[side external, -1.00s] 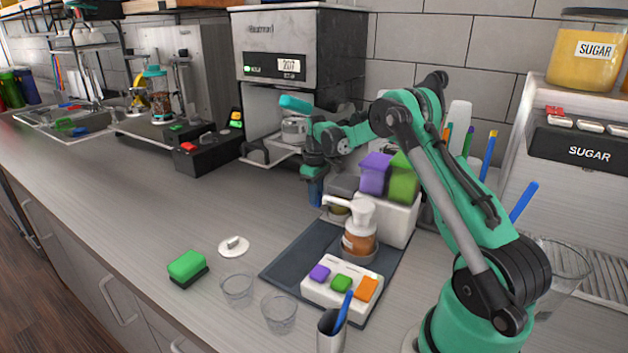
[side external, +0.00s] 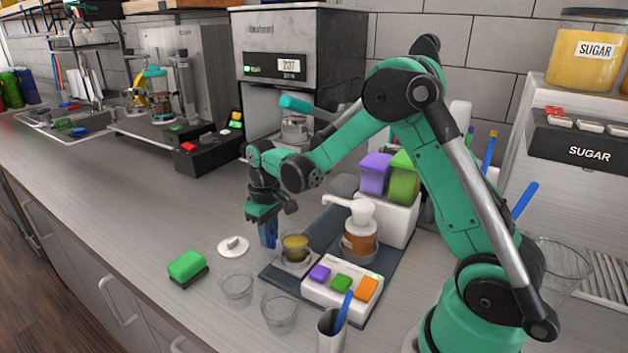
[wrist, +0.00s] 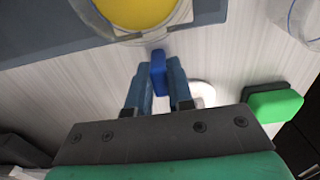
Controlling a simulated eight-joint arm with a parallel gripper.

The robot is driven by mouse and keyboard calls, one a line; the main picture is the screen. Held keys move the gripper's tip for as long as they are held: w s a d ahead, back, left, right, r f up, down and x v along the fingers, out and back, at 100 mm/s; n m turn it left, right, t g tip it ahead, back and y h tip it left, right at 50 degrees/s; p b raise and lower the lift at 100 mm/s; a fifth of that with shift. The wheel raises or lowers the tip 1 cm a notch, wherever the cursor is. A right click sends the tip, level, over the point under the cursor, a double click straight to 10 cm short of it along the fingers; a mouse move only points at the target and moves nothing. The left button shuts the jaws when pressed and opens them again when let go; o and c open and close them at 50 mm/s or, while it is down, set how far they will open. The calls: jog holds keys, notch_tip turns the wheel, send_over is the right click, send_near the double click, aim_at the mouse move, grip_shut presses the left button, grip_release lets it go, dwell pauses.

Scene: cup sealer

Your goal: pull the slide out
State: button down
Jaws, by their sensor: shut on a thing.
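The slide (side external: 297,261) is a light holder standing out in the open over the dark mat. It carries a cup (side external: 296,242) with yellow-brown contents. The wrist view shows the slide's rim (wrist: 181,14) around the yellow contents of the cup (wrist: 135,10), and the slide's blue handle (wrist: 158,72) pointing towards me. My gripper (side external: 268,236) is at the slide's left side, pointing down. In the wrist view my gripper (wrist: 158,80) is shut on the blue handle, which sits between its two blue fingers. The side view hides most of the handle.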

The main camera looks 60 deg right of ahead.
jog(key=shift+a, duration=0.4)
jog(key=c, duration=0.8)
grip_release()
jog(key=shift+r, duration=2.8)
